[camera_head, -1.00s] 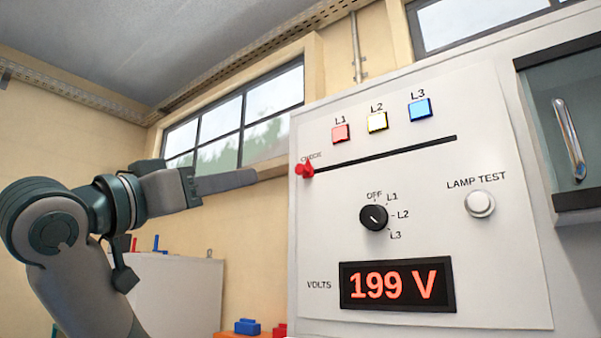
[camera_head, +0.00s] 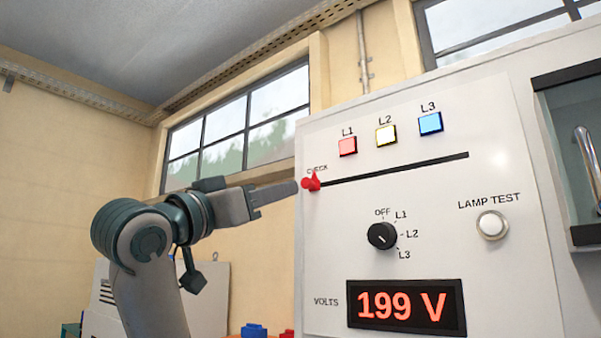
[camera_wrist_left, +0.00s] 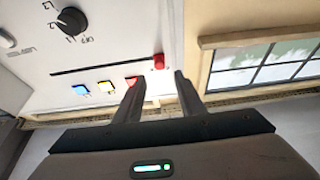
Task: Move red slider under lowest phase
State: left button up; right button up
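The red slider (camera_head: 311,183) sits at the left end of a black horizontal slot (camera_head: 400,167), by the CHECK label. Above the slot are the red L1 lamp (camera_head: 347,147), yellow L2 lamp (camera_head: 386,135) and blue L3 lamp (camera_head: 430,123). The black selector knob (camera_head: 382,236) has OFF, L1, L2 and L3 marks; its white mark slants, apparently along the L3 line. The display (camera_head: 406,307) reads 199 V. My left gripper (camera_head: 296,188) is just left of the slider. In the left wrist view its fingers (camera_wrist_left: 158,80) are apart, with the slider (camera_wrist_left: 158,61) beyond and between them.
A LAMP TEST button (camera_head: 492,225) is right of the knob. A handled glass-fronted cabinet (camera_head: 575,80) is at the far right. Blue (camera_head: 254,330) and red blocks are low, left of the panel. Free air lies in front of the panel.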

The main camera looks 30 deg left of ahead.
aim_at(304, 183)
pick_arm(q)
jog(key=p+x, duration=0.3)
jog(key=x, duration=0.4)
jog(key=shift+r, duration=0.15)
jog(key=shift+w+d+r+p, duration=0.15)
jog(key=shift+w+p, duration=0.3)
jog(key=shift+w, duration=0.25)
grip_shut()
